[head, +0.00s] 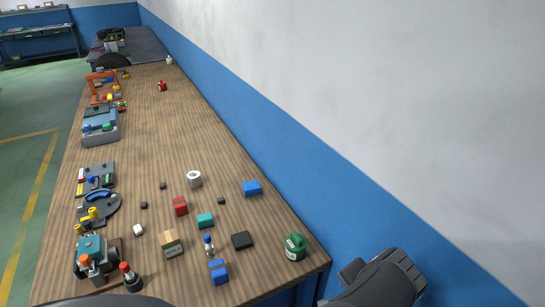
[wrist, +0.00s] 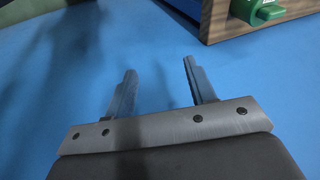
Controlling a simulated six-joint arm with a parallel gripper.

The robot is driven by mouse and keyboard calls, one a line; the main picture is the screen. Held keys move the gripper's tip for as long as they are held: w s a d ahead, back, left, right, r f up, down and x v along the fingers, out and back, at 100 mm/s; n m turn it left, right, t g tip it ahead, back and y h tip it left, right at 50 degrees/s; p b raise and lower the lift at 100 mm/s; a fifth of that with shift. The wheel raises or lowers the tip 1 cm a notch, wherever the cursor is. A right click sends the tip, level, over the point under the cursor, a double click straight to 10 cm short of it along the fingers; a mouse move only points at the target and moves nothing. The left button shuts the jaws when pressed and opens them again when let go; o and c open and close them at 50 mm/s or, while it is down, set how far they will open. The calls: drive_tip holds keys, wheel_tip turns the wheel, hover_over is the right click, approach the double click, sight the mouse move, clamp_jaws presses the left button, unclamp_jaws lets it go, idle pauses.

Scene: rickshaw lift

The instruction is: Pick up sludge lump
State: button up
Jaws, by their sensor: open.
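Several small dark lumps lie apart on the wooden table in the head view: one dark lump (head: 163,185), another dark lump (head: 144,205) to its lower left, and a third dark lump (head: 221,200) to the right. I cannot tell which is the sludge lump. A larger flat black block (head: 242,240) lies nearer the table's right edge. My gripper (wrist: 158,80) is open and empty in the wrist view, off the table's edge with blue surface behind it. No dark lump shows in the wrist view.
A green jug (head: 295,246) stands at the table's near right corner and partly shows in the wrist view (wrist: 258,10). A white roll (head: 194,179), red block (head: 180,206), teal block (head: 205,220) and blue blocks (head: 251,188) surround the lumps.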

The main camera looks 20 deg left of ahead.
drive_tip(key=w+f, duration=0.1)
drive_tip(key=w, duration=0.1)
wheel_tip(320, 180, up, 8)
drive_tip(key=f+n+g, duration=0.1)
drive_tip(key=n+g, duration=0.2)
drive_tip(key=n, duration=1.2)
hover_over(221, 199)
drive_tip(key=s+d, duration=0.1)
drive_tip(key=s, duration=0.1)
drive_tip(key=f, duration=0.5)
drive_tip(key=w+f, duration=0.1)
drive_tip(key=f, duration=0.5)
drive_tip(key=w+a+f, duration=0.1)
drive_tip(key=f, duration=0.4)
drive_tip(key=shift+f, duration=0.15)
drive_tip(key=shift+c, duration=0.3)
drive_tip(key=c, duration=1)
